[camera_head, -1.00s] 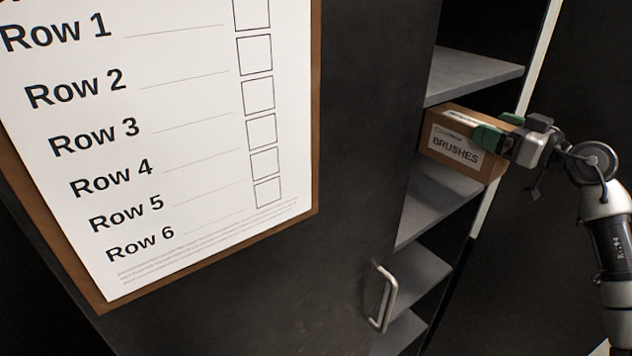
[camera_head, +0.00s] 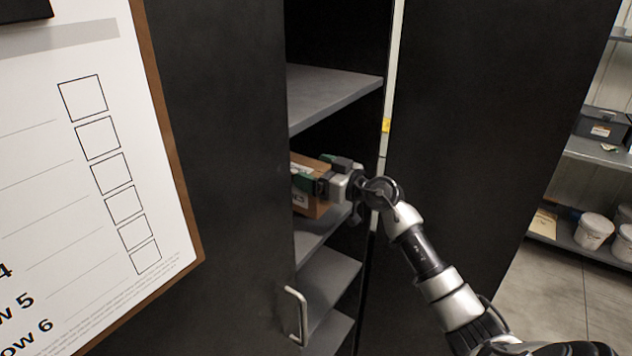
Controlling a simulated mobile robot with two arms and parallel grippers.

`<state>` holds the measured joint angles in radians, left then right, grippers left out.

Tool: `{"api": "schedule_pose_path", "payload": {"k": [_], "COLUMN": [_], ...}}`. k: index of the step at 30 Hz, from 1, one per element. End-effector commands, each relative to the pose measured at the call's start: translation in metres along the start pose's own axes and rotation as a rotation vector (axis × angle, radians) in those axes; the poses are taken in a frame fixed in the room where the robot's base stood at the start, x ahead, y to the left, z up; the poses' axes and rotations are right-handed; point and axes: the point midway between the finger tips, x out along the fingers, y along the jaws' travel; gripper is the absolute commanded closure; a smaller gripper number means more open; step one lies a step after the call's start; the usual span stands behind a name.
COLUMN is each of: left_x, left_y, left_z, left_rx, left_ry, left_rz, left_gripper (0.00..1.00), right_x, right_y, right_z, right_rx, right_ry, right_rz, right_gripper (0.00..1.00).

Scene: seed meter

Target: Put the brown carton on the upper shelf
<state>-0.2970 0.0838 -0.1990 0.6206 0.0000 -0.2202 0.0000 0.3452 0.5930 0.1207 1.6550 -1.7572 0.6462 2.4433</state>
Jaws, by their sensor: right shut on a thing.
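The brown carton (camera_head: 318,207) is at the opening of the dark cabinet, between the upper shelf (camera_head: 325,92) and the shelf below it. Its left part is hidden behind the cabinet's left door, and its label is mostly covered. My right gripper (camera_head: 312,184) is shut on the carton, with green fingertips on it, reaching in from the right. The upper shelf is grey and its visible part is bare. I cannot tell whether the carton touches the shelf under it (camera_head: 318,228). My left gripper is not in view.
The left cabinet door (camera_head: 230,150) with a metal handle (camera_head: 296,315) stands in front of the shelves' left side. A clipboard sheet (camera_head: 90,180) fills the left. The right door (camera_head: 480,120) stands open. Buckets (camera_head: 593,230) sit on a rack at far right.

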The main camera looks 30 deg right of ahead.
Motion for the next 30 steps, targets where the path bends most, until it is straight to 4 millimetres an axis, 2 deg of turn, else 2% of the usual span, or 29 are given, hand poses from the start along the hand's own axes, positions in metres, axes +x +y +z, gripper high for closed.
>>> {"api": "schedule_pose_path", "payload": {"k": [3,6,18,19,21,30], "left_x": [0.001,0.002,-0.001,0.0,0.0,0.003], "left_y": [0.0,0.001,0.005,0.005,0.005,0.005], "left_z": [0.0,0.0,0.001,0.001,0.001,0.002], "left_rx": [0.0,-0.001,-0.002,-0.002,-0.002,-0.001], "left_ry": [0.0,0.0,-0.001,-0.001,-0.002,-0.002], "left_rz": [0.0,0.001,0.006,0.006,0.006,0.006], "left_gripper": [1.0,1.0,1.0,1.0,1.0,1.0], "right_x": [0.0,0.0,-0.001,-0.001,-0.001,-0.001], "right_y": [0.0,0.0,0.0,0.0,0.0,0.0], "right_z": [0.019,0.027,0.031,0.034,0.034,0.03], "right_rx": [0.006,0.003,0.002,0.002,0.002,0.001], "right_ry": [0.0,0.002,0.002,-0.002,-0.002,-0.001], "right_rz": [0.001,0.001,0.002,0.001,0.001,0.0], "right_gripper": [0.54,0.54,0.54,0.1,0.0,0.0]}}
